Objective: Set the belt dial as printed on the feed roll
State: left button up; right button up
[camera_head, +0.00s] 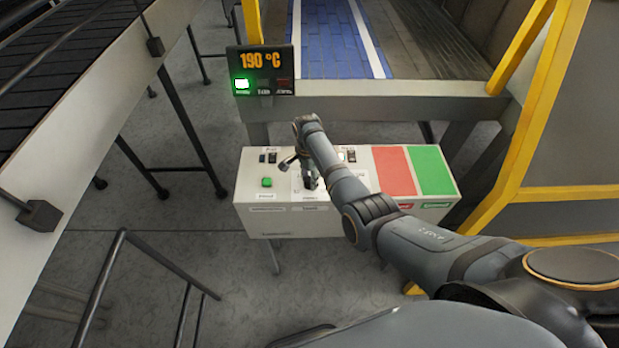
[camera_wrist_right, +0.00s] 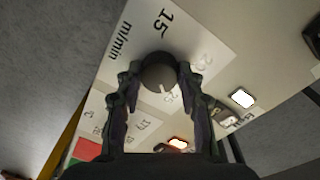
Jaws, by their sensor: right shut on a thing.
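In the right wrist view a dark round dial (camera_wrist_right: 157,70) with a short white pointer line sits on a white scale plate (camera_wrist_right: 205,45). A large "15" and "m/min" are readable on the plate; other numbers are partly hidden. My right gripper (camera_wrist_right: 160,82) is shut on the dial, one finger on each side. The pointer line faces down and slightly right in this view. In the head view my right gripper (camera_head: 306,176) reaches down onto the control box (camera_head: 275,222), and it hides the dial there. No feed roll can be made out. My left gripper is not in view.
The box top has a green button (camera_head: 267,182), small switches (camera_head: 268,157), and red (camera_head: 395,170) and green (camera_head: 430,168) fields. A display (camera_head: 261,72) above reads 190 °C. A conveyor (camera_head: 75,60) stands left, yellow frame bars (camera_head: 520,150) right.

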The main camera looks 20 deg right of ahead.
aim_at(309, 179)
dwell(0.4)
jog(key=o, duration=1.2)
jog(key=r, duration=1.2)
jog(key=shift+w+a, duration=0.1)
jog(key=shift+w, duration=0.25)
